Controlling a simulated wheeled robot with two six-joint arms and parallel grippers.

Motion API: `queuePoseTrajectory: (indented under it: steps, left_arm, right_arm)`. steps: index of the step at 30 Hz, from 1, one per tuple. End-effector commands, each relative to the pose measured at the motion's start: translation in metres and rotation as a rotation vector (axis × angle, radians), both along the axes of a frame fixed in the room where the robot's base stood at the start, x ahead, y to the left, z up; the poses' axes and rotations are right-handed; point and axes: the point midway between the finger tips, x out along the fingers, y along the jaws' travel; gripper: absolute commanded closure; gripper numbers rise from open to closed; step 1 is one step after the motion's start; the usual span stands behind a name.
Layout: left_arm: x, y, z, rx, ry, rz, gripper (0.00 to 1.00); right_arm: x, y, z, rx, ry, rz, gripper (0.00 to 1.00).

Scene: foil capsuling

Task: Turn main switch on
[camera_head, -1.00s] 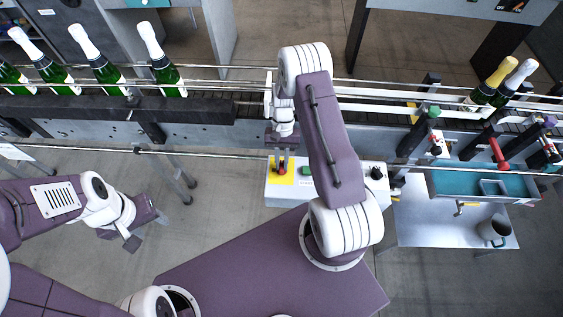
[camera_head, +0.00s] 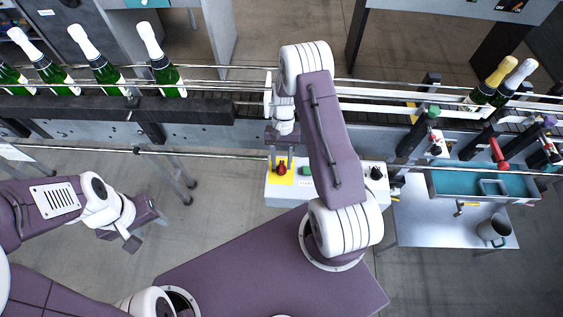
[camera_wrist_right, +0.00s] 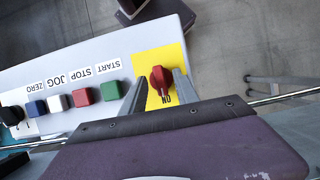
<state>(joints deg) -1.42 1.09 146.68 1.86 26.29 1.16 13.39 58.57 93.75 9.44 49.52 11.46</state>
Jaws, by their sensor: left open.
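The main switch is a red rotary knob (camera_head: 282,168) on a yellow plate at the left end of the control box. In the right wrist view the knob (camera_wrist_right: 161,77) stands upright on the yellow plate (camera_wrist_right: 148,60), its handle lying roughly in line with the "ON" label beside it. My right gripper (camera_wrist_right: 160,84) is open, one finger on each side of the knob, with gaps visible between fingers and knob. In the head view my right gripper (camera_head: 281,157) is just above the knob. My left gripper (camera_head: 148,230) is open and empty, at the lower left.
The control box (camera_head: 317,186) also carries a green START button (camera_wrist_right: 112,90), red STOP, white JOG and blue buttons, and a black knob (camera_wrist_right: 11,115). A conveyor rail (camera_head: 210,155) runs behind it. Bottles (camera_head: 163,70) stand at left. A mug (camera_head: 493,231) sits on the right-hand table.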

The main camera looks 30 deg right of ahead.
Motion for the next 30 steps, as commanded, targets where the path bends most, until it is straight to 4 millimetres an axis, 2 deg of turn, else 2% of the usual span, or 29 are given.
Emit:
queuePoseTrajectory:
  steps: [9,12,17,30]
  left_arm:
    - [0.000,0.000,-0.016,0.000,0.000,0.000,0.49]
    - [0.000,0.000,-0.018,0.000,0.000,0.000,0.49]
    - [0.000,0.000,-0.018,0.000,0.000,0.000,0.49]
    - [0.000,0.000,-0.018,0.000,0.000,0.000,0.49]
  right_arm:
    - [0.022,-0.014,0.059,-0.003,-0.006,-0.003,0.64]
    - [0.027,-0.017,0.071,-0.002,-0.006,-0.002,0.64]
    - [0.028,-0.018,0.078,-0.001,-0.003,-0.001,0.64]
    - [0.028,-0.016,0.078,-0.001,-0.003,0.005,0.64]
